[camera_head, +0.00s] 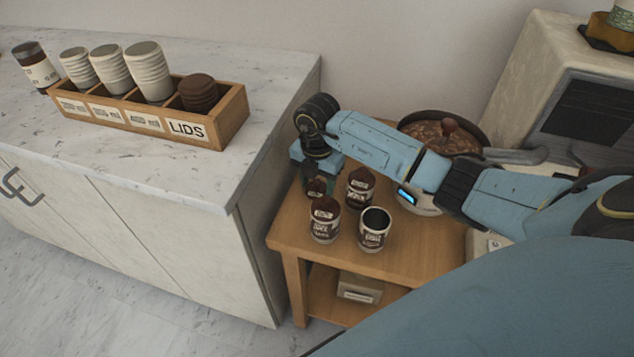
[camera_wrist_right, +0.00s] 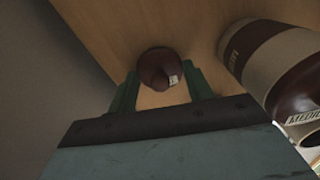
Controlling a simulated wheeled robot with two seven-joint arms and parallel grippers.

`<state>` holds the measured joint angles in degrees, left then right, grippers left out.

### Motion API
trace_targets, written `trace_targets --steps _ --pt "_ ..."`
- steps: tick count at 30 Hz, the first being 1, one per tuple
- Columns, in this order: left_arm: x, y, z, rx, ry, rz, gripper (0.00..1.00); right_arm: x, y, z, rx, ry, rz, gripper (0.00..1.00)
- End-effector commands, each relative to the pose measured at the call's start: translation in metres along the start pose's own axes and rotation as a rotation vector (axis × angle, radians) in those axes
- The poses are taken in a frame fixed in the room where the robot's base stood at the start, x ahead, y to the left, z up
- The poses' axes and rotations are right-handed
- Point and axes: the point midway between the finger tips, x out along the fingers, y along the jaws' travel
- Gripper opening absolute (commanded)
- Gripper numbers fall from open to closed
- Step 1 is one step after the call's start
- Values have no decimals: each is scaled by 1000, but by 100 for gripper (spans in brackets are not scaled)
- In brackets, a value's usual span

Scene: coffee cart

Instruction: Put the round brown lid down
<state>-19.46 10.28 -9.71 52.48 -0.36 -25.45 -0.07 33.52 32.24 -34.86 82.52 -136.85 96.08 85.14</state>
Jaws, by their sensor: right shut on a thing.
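My right gripper (camera_head: 314,182) points down over the left side of the wooden table, behind the front left cup. It is shut on the round brown lid, which shows between the green fingers in the right wrist view (camera_wrist_right: 160,66) with a small pale label on it. The wood of the table lies beneath it; I cannot tell whether the lid touches it. In the head view the lid is mostly hidden by the fingers and the cup. My left gripper is not in view.
The wooden table (camera_head: 420,262) holds a brown-topped cup (camera_head: 323,222), another behind it (camera_head: 359,188), and an open cup (camera_head: 374,230). A pot (camera_head: 480,138) stands beyond my arm. A wooden organizer (camera_head: 227,118) with cups and stacked brown lids (camera_head: 198,93) sits on the counter.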

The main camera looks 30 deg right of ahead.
Motion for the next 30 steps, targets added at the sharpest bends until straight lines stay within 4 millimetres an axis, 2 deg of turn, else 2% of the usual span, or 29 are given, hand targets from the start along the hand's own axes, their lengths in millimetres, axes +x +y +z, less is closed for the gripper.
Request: trace_targets --steps 8,9,14,25,30 --pt "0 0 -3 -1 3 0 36 2 0 0 -1 0 0 29" --pt "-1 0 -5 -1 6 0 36 3 0 0 -1 0 1 53" --pt "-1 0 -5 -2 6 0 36 2 0 0 -1 0 1 73" --pt "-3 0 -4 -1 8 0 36 -2 0 0 -1 0 1 73" --pt "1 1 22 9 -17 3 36 -31 1 1 -2 -2 4 73"
